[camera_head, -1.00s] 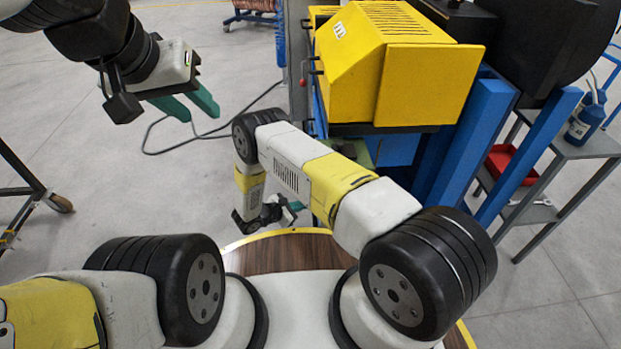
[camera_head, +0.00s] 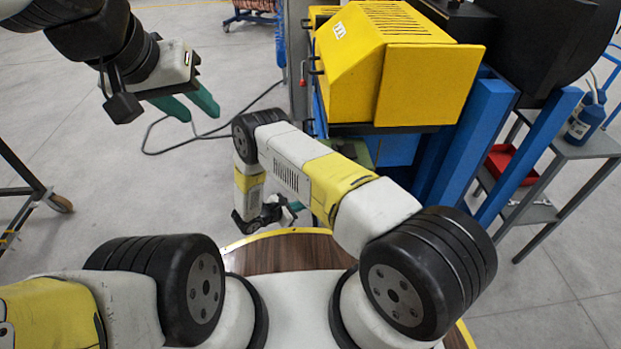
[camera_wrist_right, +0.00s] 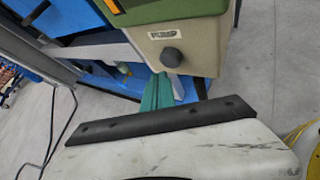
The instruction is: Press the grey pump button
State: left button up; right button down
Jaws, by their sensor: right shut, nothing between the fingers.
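The grey pump button (camera_wrist_right: 171,57) is a round dark knob on a beige box (camera_wrist_right: 196,45), below a "PUMP" label, in the right wrist view. My right gripper (camera_wrist_right: 165,80) has teal fingers shut together with nothing between them. Its tips appear just below the button in that view; I cannot tell whether they touch anything. My left gripper (camera_head: 202,115) is open and empty, over the floor at the upper left.
A yellow-housed machine (camera_head: 385,65) on blue supports (camera_head: 480,135) stands ahead, close to my right arm. A dark cable (camera_head: 185,146) lies on open floor at the left.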

dwell(0.5)
jog(key=shift+d, duration=0.4)
jog(key=shift+d, duration=0.65)
dwell(0.8)
jog(key=shift+a, duration=1)
jog(key=a, duration=0.5)
dwell(0.6)
